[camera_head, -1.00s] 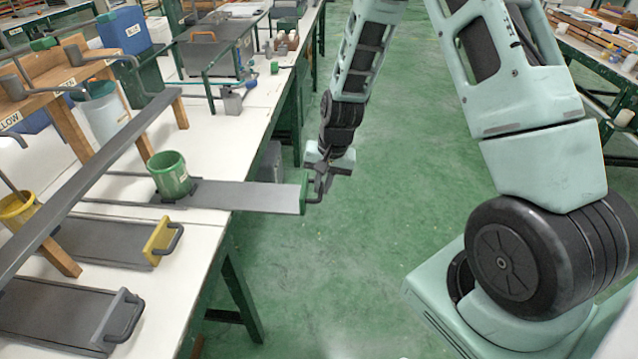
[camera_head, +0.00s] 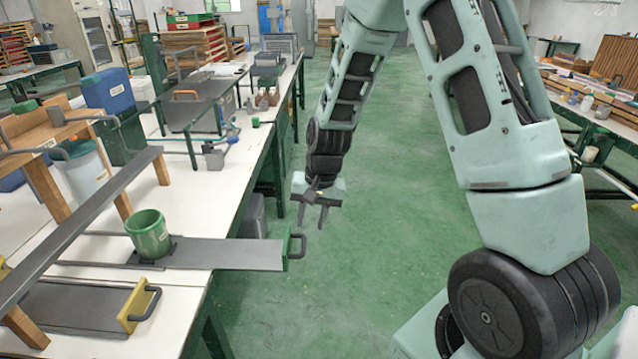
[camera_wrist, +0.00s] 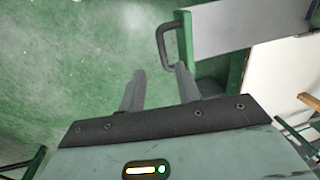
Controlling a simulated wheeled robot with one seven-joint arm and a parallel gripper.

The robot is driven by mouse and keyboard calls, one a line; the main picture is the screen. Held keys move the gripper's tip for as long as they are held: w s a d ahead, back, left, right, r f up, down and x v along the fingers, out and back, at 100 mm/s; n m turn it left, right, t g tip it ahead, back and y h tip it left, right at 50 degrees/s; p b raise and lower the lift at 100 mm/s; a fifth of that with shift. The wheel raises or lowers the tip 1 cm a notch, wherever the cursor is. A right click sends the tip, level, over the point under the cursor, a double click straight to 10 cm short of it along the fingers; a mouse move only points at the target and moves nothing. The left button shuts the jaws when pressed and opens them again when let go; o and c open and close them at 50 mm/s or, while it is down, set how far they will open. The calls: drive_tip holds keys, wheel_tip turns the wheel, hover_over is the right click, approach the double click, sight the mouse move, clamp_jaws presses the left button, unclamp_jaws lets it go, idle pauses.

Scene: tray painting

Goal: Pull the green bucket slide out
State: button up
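The green bucket (camera_head: 149,236) stands upright on its grey slide (camera_head: 228,254), which reaches out past the front edge of the white bench. The slide has a green end plate and a dark handle (camera_head: 298,245) at its outer end. The slide (camera_wrist: 225,28) and handle (camera_wrist: 165,42) also show at the upper right of the wrist view. My gripper (camera_head: 313,220) is above and a little right of the handle in the head view, apart from it. Its two fingers (camera_wrist: 159,82) are spread with nothing between them.
A yellow-ended slide (camera_head: 75,306) lies nearer on the bench. A long dark rail (camera_head: 80,220) slopes over the slides from a wooden stand (camera_head: 48,188). Blue and green containers stand behind. The green floor right of the bench is clear.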

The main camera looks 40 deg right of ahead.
wheel_tip(320, 180, up, 11)
drive_tip(key=s+d, duration=0.1)
drive_tip(key=shift+d, duration=0.35)
drive_tip(key=shift+s+f, duration=0.1)
